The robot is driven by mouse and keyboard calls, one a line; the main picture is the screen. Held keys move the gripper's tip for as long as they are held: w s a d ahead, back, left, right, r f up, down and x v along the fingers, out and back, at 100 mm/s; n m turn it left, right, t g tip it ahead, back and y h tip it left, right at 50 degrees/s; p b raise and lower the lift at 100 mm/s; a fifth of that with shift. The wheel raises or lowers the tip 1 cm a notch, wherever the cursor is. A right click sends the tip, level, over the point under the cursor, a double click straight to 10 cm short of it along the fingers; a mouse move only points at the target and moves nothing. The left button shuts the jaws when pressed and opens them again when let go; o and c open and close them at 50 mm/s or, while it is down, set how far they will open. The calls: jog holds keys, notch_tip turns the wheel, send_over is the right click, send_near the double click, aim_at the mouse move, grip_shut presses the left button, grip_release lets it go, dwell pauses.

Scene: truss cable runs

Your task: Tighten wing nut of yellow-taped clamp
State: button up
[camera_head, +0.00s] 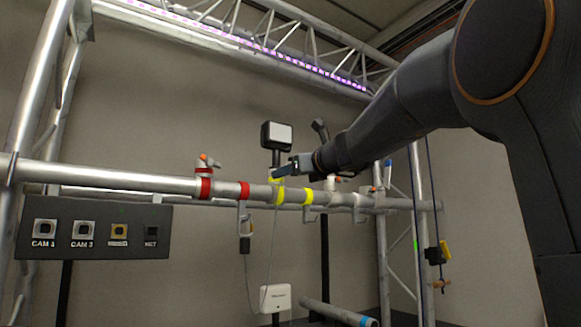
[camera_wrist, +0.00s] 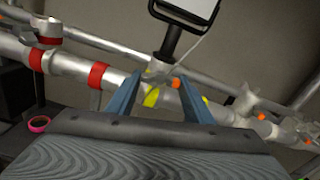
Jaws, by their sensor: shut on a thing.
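The yellow-taped clamp (camera_head: 277,181) sits on the horizontal truss tube, under a small lamp on a post. Yellow tape bands (camera_head: 308,197) mark the tube by it; yellow tape also shows in the wrist view (camera_wrist: 152,97). My gripper (camera_head: 284,172) reaches in from the right at the clamp's top. In the wrist view its two blue fingers (camera_wrist: 160,100) stand either side of the clamp, with the orange-tipped wing nut (camera_wrist: 176,83) between them. It is shut on the wing nut; the exact finger contact is hard to see. In the head view the gripper hides the wing nut.
A red-taped clamp (camera_head: 204,178) stands to the left on the same tube (camera_head: 120,181). The lamp (camera_head: 277,136) rises close behind my gripper. Other clamps with orange tips (camera_wrist: 262,116) lie to the right. A socket panel (camera_head: 95,229) hangs below left, and a cable dangles under the tube.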

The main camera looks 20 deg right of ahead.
jog(key=shift+m+p, duration=0.65)
jog(key=shift+m, duration=0.45)
jog(key=shift+f, duration=0.1)
jog(key=o, duration=1)
jog(key=shift+o, duration=0.2)
jog(key=shift+s, duration=0.1)
jog(key=b+v, duration=0.2)
jog(key=v, duration=0.5)
jog(key=shift+s+b, duration=0.3)
jog(key=shift+d, duration=0.1)
